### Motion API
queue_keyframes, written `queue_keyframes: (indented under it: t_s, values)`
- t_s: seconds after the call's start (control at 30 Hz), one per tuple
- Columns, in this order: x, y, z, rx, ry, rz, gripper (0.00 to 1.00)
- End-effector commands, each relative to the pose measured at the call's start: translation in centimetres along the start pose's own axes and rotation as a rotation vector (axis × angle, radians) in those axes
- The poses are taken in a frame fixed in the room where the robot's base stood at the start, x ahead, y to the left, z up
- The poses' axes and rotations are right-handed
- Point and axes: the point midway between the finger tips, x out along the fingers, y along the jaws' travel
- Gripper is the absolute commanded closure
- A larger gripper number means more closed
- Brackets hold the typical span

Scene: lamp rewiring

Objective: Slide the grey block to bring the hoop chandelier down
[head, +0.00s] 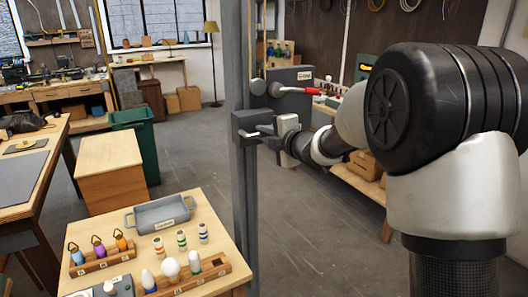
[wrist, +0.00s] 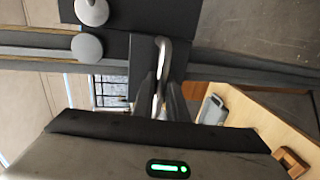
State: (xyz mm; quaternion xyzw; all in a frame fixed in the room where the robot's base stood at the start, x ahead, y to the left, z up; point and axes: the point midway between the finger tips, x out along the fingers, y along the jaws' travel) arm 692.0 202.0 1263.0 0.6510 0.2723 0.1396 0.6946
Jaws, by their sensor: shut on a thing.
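The grey block (head: 250,122) sits on a tall grey upright post (head: 239,190) in the head view, with a metal handle on its front. In the wrist view the block (wrist: 146,62) shows dark on the post, and its bright bar handle (wrist: 163,48) runs down between my fingers. My gripper (head: 270,136) is at the block's front and shut on the handle; its fingers (wrist: 160,95) close around the bar in the wrist view. No hoop chandelier is visible in either view.
A wooden table (head: 215,262) below left holds a grey tray (head: 160,215), bulbs and small coloured parts. A green bin (head: 137,140) stands behind. Open floor (head: 320,235) lies right of the post.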

Motion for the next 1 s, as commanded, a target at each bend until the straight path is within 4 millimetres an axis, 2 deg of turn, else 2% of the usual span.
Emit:
queue_keyframes:
  t_s: [0.03,0.2,0.77,0.8,0.9,1.0]
  values:
    - [-0.3,1.5,0.1,-0.002,-0.002,-0.002,1.00]
    - [-0.8,3.5,0.1,0.000,-0.002,-0.008,1.00]
    - [-1.0,4.8,0.1,0.001,-0.001,-0.003,1.00]
    - [-1.0,4.8,0.1,0.001,-0.001,-0.003,0.84]
    - [-1.0,4.8,0.1,0.000,-0.001,-0.003,0.70]
    - [-1.0,4.7,0.1,0.000,-0.001,-0.005,0.70]
